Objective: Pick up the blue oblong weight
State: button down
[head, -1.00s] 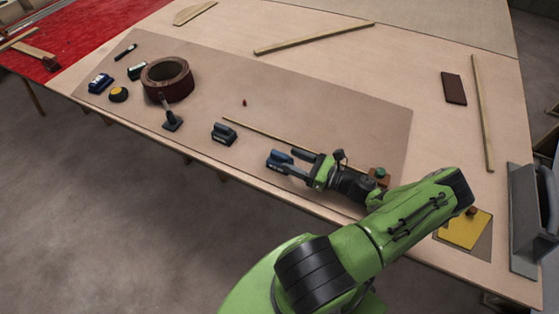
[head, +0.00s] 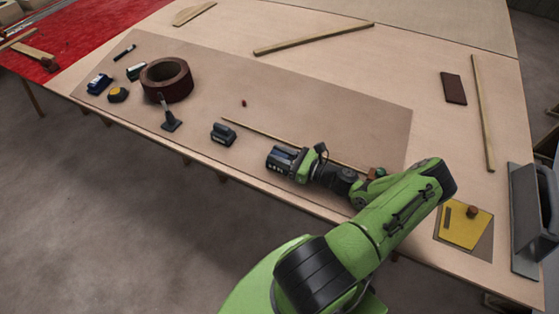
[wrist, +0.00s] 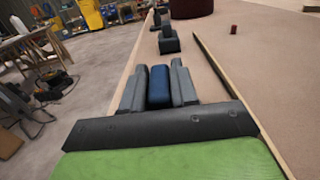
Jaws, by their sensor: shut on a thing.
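The blue oblong weight (wrist: 159,86) is between the two dark fingers of my gripper (wrist: 158,84) in the wrist view. The fingers lie against both of its long sides, so my gripper is shut on it. In the head view my gripper (head: 284,160) is low over the front edge of the brown mat, and the weight is mostly hidden by the fingers. I cannot tell whether the weight touches the mat.
A dark block-like weight (head: 223,133) stands just left of my gripper. Beyond it are a dark tool with an upright handle (head: 170,122) and a brown ring (head: 167,80). A thin wooden strip (head: 270,136) lies just behind my gripper. The mat's middle is mostly clear.

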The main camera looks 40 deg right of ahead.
aim_at(279, 154)
jog(key=shift+r, duration=0.15)
notch_tip(279, 154, up, 10)
jog(key=p, duration=0.3)
jog(key=w+a+n+g+y, duration=0.2)
jog(key=a+y, duration=0.1)
jog(key=a, duration=0.4)
jog(key=w+a+r+n+g+y+p, duration=0.1)
jog(key=w+a+n+g+y, duration=0.1)
jog(key=a, duration=0.6)
jog(key=w+a+n+g+y+p, duration=0.1)
jog(key=w+a+n+g+y, duration=0.1)
jog(key=a, duration=0.5)
jog(key=shift+w+a+r+n+g+y, duration=0.15)
jog(key=shift+a+n+g+y, duration=0.15)
jog(key=shift+n+y, duration=0.35)
jog(key=shift+d+m, duration=0.1)
jog(key=shift+m, duration=0.15)
